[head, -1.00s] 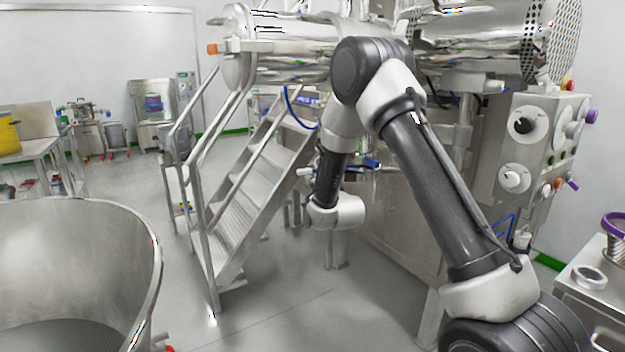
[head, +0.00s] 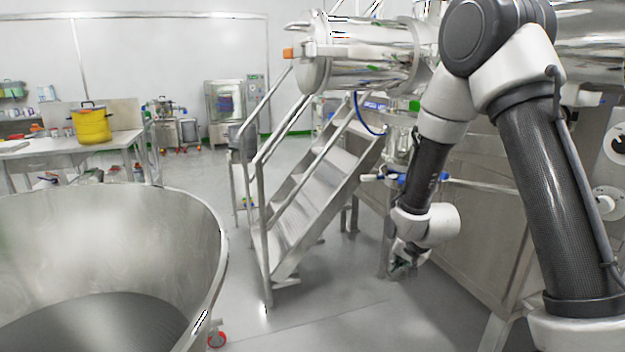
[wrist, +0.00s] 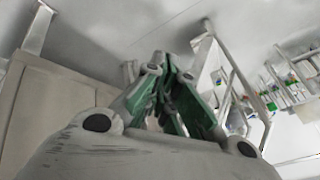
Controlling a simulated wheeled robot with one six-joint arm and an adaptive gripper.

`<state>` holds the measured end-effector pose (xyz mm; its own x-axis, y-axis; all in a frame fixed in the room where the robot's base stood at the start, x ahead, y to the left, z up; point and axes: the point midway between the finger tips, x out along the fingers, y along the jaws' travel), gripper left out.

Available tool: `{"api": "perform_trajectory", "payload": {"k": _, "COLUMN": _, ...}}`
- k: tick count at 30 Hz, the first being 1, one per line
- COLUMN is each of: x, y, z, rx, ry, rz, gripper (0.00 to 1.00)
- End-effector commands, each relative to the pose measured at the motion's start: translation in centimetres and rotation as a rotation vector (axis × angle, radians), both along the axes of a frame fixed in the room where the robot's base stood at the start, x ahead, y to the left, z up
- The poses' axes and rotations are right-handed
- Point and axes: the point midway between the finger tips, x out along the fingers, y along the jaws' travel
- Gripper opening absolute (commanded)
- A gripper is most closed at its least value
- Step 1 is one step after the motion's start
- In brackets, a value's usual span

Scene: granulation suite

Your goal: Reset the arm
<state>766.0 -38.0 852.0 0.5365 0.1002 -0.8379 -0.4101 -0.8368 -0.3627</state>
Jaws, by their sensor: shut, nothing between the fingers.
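My arm is raised and bent at the right of the head view, its forearm hanging down in front of the steel machine. My gripper (head: 408,268) is small and partly hidden below the wrist there. In the wrist view my gripper (wrist: 172,105) shows with its green-padded fingers together and nothing between them. It hangs in free air above the floor and touches nothing that I can see.
A large steel bowl (head: 185,215) fills the lower left. Metal steps (head: 320,190) with handrails stand left of my forearm. A steel cabinet (head: 480,200) is close behind my arm. A table (head: 120,136) with a yellow pot (head: 91,125) stands far left. Floor between bowl and steps is clear.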

Motion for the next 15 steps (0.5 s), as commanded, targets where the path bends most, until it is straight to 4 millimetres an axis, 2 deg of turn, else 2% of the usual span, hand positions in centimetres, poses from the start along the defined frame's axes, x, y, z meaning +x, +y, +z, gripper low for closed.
{"api": "perform_trajectory", "payload": {"k": 6, "x": -11.9, "y": -3.8, "z": 7.8, "rx": -0.199, "ry": 0.327, "rz": 0.366, "gripper": 0.0}}
{"api": "perform_trajectory", "payload": {"k": 12, "x": -21.7, "y": -7.2, "z": 15.6, "rx": -0.265, "ry": 0.46, "rz": 0.57, "gripper": 0.0}}
{"api": "perform_trajectory", "payload": {"k": 15, "x": -25.7, "y": -8.5, "z": 18.9, "rx": -0.281, "ry": 0.461, "rz": 0.603, "gripper": 0.0}}
